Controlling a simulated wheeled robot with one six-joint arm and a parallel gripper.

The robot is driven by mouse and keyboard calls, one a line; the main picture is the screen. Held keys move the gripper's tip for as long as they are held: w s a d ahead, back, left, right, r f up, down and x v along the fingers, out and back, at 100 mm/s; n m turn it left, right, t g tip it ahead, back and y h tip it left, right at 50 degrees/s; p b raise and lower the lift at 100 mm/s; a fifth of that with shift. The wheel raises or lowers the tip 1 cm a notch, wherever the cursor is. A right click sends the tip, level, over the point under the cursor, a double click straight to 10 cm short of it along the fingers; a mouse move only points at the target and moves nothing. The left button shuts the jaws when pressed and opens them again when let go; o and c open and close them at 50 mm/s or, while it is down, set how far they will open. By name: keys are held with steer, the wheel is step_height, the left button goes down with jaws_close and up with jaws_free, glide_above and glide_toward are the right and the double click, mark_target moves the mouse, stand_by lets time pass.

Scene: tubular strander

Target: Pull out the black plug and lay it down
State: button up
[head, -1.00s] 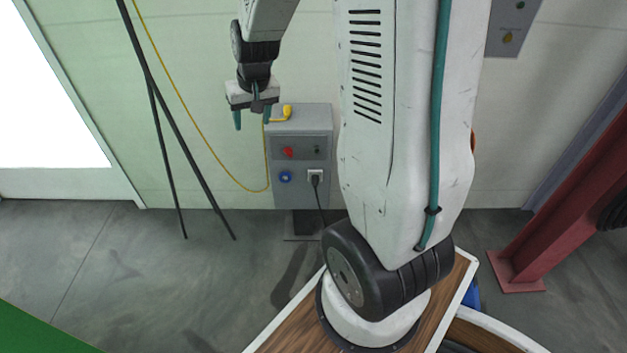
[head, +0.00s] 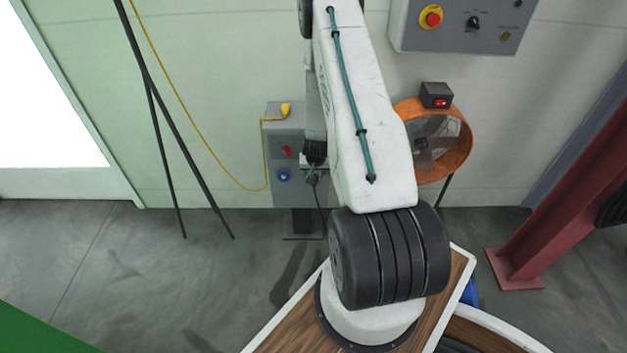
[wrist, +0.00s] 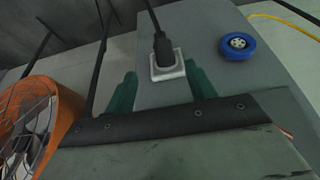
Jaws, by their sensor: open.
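The black plug (wrist: 162,46) sits in a white-framed socket (wrist: 168,67) on the grey box, with its black cable leading away from it, in the wrist view. My gripper (wrist: 160,90) is open, its two teal fingers on either side of the socket and plug, apart from them. In the head view my gripper (head: 313,172) is at the front of the grey box, and my arm hides most of the plug and socket there.
The grey box (head: 285,190) also carries a blue round socket (wrist: 238,46) and a red switch (head: 286,150). A yellow cable (head: 205,145) hangs at its left. An orange fan (head: 455,150) stands to the right, below a control panel (head: 460,25).

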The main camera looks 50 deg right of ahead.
steer(key=x, duration=0.4)
steer(key=a+x, duration=0.1)
steer(key=x, duration=0.1)
steer(key=shift+w+d+f, duration=0.1)
steer(key=shift+w+f, duration=0.05)
steer(key=shift+w, duration=0.05)
steer(key=c, duration=1.1)
